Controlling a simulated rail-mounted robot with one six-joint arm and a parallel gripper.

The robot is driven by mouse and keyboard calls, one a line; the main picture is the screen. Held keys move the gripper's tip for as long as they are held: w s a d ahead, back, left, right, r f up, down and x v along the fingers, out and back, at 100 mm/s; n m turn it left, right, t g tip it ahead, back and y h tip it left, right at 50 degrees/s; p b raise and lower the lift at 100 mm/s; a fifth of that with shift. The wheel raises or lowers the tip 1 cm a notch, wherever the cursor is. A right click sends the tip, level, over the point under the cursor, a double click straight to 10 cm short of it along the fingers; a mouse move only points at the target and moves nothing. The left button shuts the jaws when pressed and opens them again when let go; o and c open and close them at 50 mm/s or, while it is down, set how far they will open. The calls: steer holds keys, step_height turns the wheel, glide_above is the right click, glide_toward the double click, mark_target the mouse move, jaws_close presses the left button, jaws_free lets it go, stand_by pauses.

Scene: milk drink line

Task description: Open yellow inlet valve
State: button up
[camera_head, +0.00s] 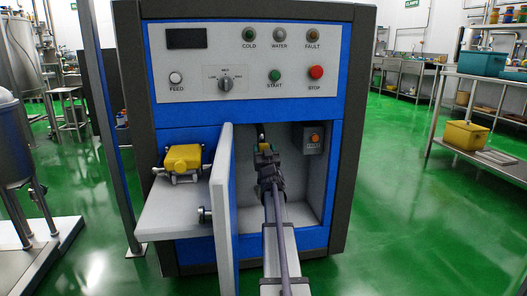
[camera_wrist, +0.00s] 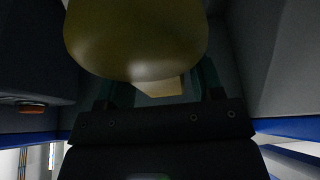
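The yellow inlet valve shows in the head view as a small yellow piece (camera_head: 261,139) inside the open compartment of the machine, mostly hidden behind my gripper (camera_head: 264,150). In the wrist view a large rounded yellow part (camera_wrist: 137,40) fills the top middle, with a paler yellow piece (camera_wrist: 162,88) below it. My gripper (camera_wrist: 160,88) has its two dark fingers apart on either side of the paler piece, with gaps showing beside it. Contact with the valve cannot be made out.
The open compartment door (camera_head: 222,195) stands close left of my arm. An orange-button box (camera_head: 313,138) is on the compartment's right wall. A yellow machine part (camera_head: 183,158) sits on a side shelf (camera_head: 165,212) at left. The control panel (camera_head: 245,60) is above.

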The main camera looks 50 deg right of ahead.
steer(key=shift+o, duration=0.3)
steer(key=b+v, duration=0.4)
steer(key=v, duration=0.6)
steer(key=shift+s+a+f, duration=0.2)
steer(key=shift+s, duration=0.1)
